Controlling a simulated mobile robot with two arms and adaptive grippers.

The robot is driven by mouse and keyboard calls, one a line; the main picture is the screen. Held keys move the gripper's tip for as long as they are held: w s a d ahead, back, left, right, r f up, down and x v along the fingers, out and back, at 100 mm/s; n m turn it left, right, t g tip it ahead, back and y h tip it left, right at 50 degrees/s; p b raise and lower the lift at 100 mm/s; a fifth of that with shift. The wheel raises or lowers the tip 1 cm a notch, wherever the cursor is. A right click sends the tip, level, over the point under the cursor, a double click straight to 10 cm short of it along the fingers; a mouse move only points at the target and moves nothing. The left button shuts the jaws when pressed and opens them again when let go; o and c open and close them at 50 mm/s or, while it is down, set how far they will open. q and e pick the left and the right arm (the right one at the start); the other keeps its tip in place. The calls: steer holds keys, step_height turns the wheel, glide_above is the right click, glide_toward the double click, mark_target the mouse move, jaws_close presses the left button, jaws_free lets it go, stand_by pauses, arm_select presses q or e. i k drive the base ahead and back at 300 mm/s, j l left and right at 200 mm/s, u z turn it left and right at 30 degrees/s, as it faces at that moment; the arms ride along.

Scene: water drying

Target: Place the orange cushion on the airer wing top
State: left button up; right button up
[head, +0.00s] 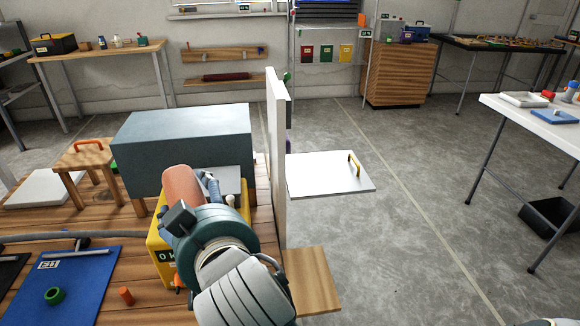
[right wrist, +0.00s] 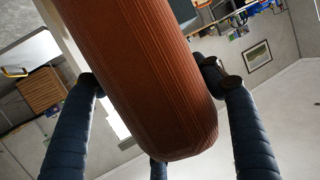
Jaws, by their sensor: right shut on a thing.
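The orange cushion (head: 182,187) is a rounded, ribbed block, seen in the head view in front of the grey-blue box. My right gripper (head: 207,187) is shut on it. In the right wrist view the cushion (right wrist: 140,75) fills the middle, with dark blue padded fingers on either side. A white flat panel (head: 318,176) with a yellow handle juts out level to the right of an upright white board. It may be the airer wing; I cannot tell for sure. The cushion is left of the board, apart from the panel. My left gripper is not in view.
The tall white board (head: 277,150) stands between the cushion and the white panel. A large grey-blue box (head: 185,140), a wooden stool (head: 85,160) and a yellow case (head: 160,250) are to the left. Open floor lies right of the panel, before a white table (head: 535,120).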

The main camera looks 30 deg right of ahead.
mark_target(317, 172)
steer(key=l+u, duration=0.25)
steer(key=l, duration=1)
steer(key=l+u, duration=0.25)
steer(key=l, duration=1.05)
steer(key=k, duration=0.05)
